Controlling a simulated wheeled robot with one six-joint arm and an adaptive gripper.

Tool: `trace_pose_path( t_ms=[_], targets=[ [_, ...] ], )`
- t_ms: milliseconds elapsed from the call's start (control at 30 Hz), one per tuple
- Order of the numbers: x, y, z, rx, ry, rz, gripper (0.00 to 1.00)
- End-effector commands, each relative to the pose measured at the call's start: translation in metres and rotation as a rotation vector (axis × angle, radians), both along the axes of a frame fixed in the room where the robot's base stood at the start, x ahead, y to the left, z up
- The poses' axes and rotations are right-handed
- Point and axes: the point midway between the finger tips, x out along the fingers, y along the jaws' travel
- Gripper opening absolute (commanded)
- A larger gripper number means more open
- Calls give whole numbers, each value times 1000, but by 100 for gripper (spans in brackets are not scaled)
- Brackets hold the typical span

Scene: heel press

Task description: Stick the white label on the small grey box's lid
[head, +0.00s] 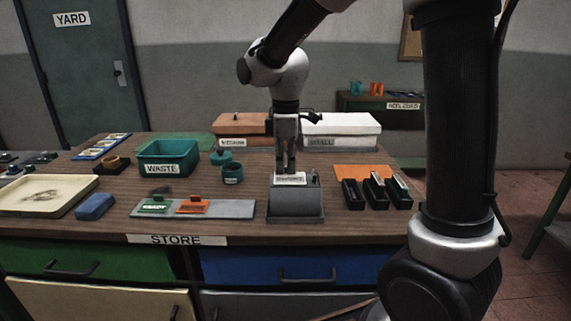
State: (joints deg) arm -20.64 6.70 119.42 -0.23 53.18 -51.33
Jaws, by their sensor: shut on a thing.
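The small grey box (296,205) stands near the front middle of the wooden table. Its lid has a small dark knob at the right. The white label (290,179), with dark print too small to read, is at the lid's top left of the knob. My gripper (287,168) points straight down over the lid, its fingers close together and shut on the label. I cannot tell whether the label's whole underside touches the lid. The fingers hide part of the lid's back edge.
Right of the box are black holders (376,192) and an orange mat (362,172). Left are a grey strip (233,208) with green and orange pieces, and a teal WASTE bin (168,158). Behind stand an orange box (240,123) and a white box (342,125).

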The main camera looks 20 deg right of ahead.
Motion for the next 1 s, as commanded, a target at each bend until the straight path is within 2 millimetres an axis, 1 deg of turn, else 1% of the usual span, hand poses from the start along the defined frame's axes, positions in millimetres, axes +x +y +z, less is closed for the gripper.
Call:
trace_pose_path(
  t_ms=[567, 867, 900, 967, 1000],
  targets=[
    [0, 0, -6, 0, 0, 0, 0],
    [0, 0, -6, 0, 1, 0, 0],
    [0, 0, -6, 0, 1, 0, 8],
    [0, 0, -6, 0, 1, 0, 19],
    [0, 0, -6, 0, 1, 0, 26]
  ],
)
